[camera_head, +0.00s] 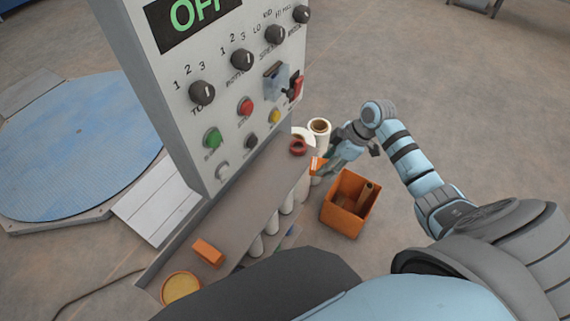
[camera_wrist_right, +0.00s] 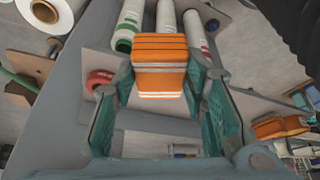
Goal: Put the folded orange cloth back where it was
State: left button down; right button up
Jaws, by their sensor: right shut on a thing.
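The folded orange cloth (camera_wrist_right: 160,65), with pale stripes along its edges, is between the fingers of my right gripper (camera_wrist_right: 165,95) in the right wrist view. In the head view the cloth (camera_head: 317,165) shows as a small orange patch at the tip of my right gripper (camera_head: 328,165), beside the shelf's far end. The gripper is shut on it. Whether the cloth touches anything below cannot be told. My left gripper is not in view.
A grey shelf (camera_head: 225,222) below the control panel (camera_head: 225,90) holds an orange block-like item (camera_head: 208,252) and red tape rolls (camera_head: 298,147). White rolls stand under and beside it. An orange bin (camera_head: 340,218) stands on the floor to the right. A yellow-topped tub (camera_head: 181,288) is at the near end.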

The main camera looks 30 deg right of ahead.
jog(key=w+a, duration=0.2)
jog(key=a, duration=0.1)
jog(key=w+a, duration=0.2)
jog(key=a, duration=0.1)
jog(key=w+a, duration=0.3)
notch_tip(320, 180, down, 3)
jog(key=shift+a+f, duration=0.15)
jog(key=shift+f, duration=0.05)
jog(key=shift+s, duration=0.15)
jog(key=o, duration=0.9)
jog(key=shift+o, duration=1)
jog(key=shift+w+f, duration=0.1)
jog(key=shift+w, duration=0.1)
jog(key=p+v, duration=0.1)
jog(key=v, duration=1.1)
jog(key=shift+p, duration=0.3)
